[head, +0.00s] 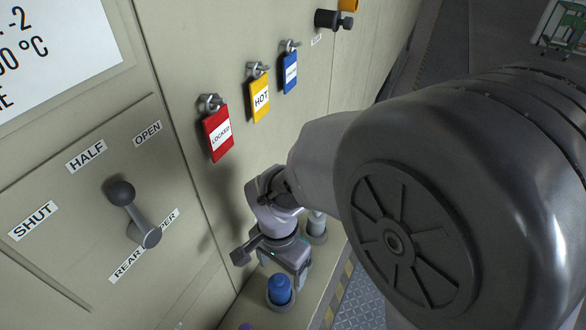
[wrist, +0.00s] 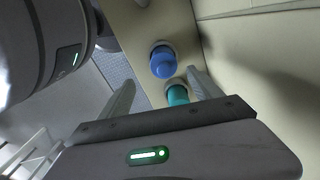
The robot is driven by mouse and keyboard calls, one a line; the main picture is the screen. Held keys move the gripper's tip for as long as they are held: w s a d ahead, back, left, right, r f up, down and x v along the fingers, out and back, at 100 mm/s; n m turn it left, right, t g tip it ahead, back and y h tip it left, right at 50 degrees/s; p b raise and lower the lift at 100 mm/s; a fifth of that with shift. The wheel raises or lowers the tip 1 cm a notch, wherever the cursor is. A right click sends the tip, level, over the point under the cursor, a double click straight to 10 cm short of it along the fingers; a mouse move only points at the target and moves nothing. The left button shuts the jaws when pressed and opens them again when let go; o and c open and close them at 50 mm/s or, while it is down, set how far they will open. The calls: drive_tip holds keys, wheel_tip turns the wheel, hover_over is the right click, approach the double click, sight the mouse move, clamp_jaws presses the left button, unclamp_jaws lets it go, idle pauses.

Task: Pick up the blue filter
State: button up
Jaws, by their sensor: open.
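The blue filter (head: 279,288) stands upright in a round grey holder on the ledge along the furnace wall. In the wrist view the blue filter (wrist: 163,63) shows its rounded top just beyond the fingertips. My gripper (wrist: 160,78) is open, with one finger on each side of a teal filter (wrist: 177,95), which is partly hidden by the gripper body. Nothing is visibly held. In the head view my gripper is over the ledge, right behind the blue filter, and its fingers are hard to make out.
A grey holder (head: 317,228) with a pale piece stands farther back on the ledge. A purple top (head: 246,327) shows at the bottom edge. Red (head: 218,132), yellow (head: 260,99) and blue (head: 290,72) tags hang on the wall. A damper lever (head: 133,211) juts out at left.

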sight(282, 279)
wheel_tip(282, 279, down, 6)
drive_tip(key=shift+r+b, duration=0.2)
drive_tip(key=shift+b, duration=0.5)
drive_tip(key=f, duration=0.1)
drive_tip(key=f+b, duration=0.1)
drive_tip(key=f, duration=0.1)
drive_tip(key=f+b, duration=0.1)
drive_tip(key=f, duration=0.1)
drive_tip(key=shift+w+a+f, duration=0.15)
drive_tip(key=shift+a+f, duration=0.1)
drive_tip(key=shift+a, duration=0.1)
drive_tip(key=shift+r, duration=0.2)
drive_tip(key=shift+c, duration=0.6)
drive_tip(key=c, duration=1.4)
